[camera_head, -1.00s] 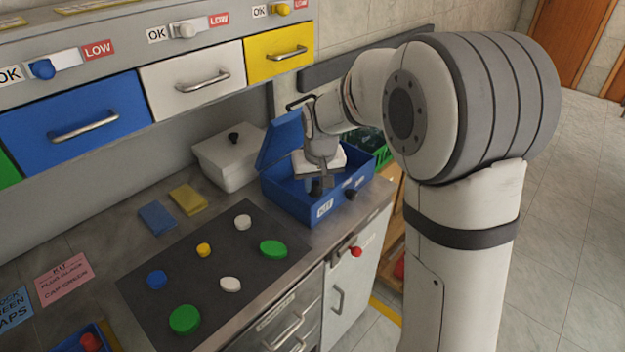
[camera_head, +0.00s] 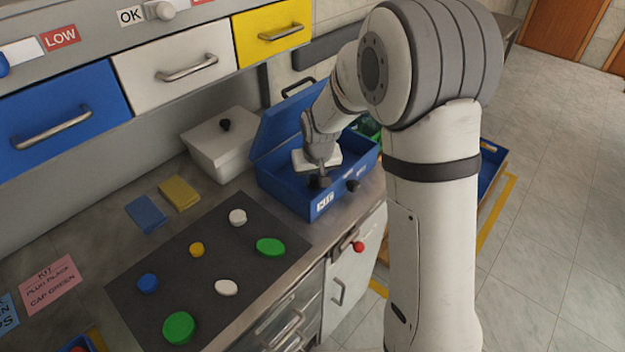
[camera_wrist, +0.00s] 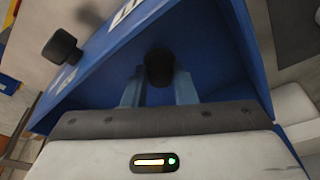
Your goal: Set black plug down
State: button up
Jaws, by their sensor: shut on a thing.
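The blue kit box (camera_head: 285,192) stands on the counter at the right, its lid (camera_head: 283,122) open and tilted back. My gripper (camera_head: 319,177) points down into the box near its front wall. In the wrist view my gripper (camera_wrist: 158,84) has its two fingers on either side of a dark round black plug (camera_wrist: 158,64), shut on it. The plug also shows in the head view (camera_head: 319,183), small and dark. I cannot tell whether it touches the box floor.
A black knob (camera_head: 353,186) sticks out of the box's front. A white lidded box (camera_head: 218,150) stands to the left. Several coloured caps lie on the dark mat (camera_head: 205,275). Drawers with handles hang above. A red knob (camera_head: 358,246) is on the cabinet below.

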jog(key=shift+f, duration=1)
jog(key=o, duration=1)
jog(key=shift+c, duration=0.2)
jog(key=a+v, duration=0.1)
jog(key=v, duration=1.1)
jog(key=s+d+r+m, duration=0.1)
jog(key=s+d, duration=0.4)
jog(key=s, duration=0.6)
jog(key=s+d+r+m, duration=0.1)
jog(key=s+d+r, duration=0.2)
jog(key=s, duration=0.9)
jog(key=d, duration=0.3)
jog(key=shift+d+h, duration=0.25)
jog(key=shift+h, duration=0.05)
